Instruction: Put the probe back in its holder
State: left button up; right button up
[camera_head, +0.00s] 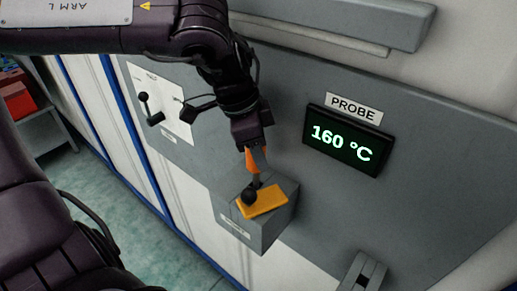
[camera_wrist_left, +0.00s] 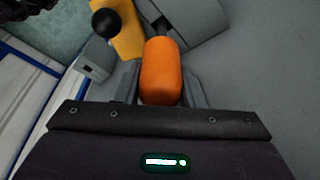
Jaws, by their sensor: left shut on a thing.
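My left gripper (camera_head: 256,153) is shut on the orange handle of the probe (camera_head: 257,161). The handle also shows between the fingers in the left wrist view (camera_wrist_left: 161,72). The handle is above a grey box (camera_head: 264,233) on the wall panel, with a yellow plate (camera_head: 268,202) and a black ball knob (camera_head: 248,197) on top. The probe's lower end is close to the box top behind the knob; I cannot tell whether it is inside. A grey slotted bracket (camera_head: 362,273), possibly the holder, is at the bottom right. My right gripper is not in view.
A display (camera_head: 345,140) reads 160 °C under a PROBE label (camera_head: 354,107). A black lever (camera_head: 150,108) is on a white plate to the left. A grey rail (camera_head: 345,20) crosses the top. The panel between display and bracket is clear.

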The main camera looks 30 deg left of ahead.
pick_arm(q)
notch_tip(320, 180, up, 2)
jog(key=shift+r+p, duration=0.1)
jog(key=shift+p, duration=0.3)
jog(key=shift+r, duration=1.9)
jog(key=shift+f, duration=0.1)
notch_tip(320, 180, down, 5)
jog(key=shift+f+b, duration=0.2)
jog(key=shift+b, duration=0.3)
jog(key=shift+f+b, duration=0.3)
jog(key=shift+f, duration=0.3)
jog(key=shift+r, duration=0.1)
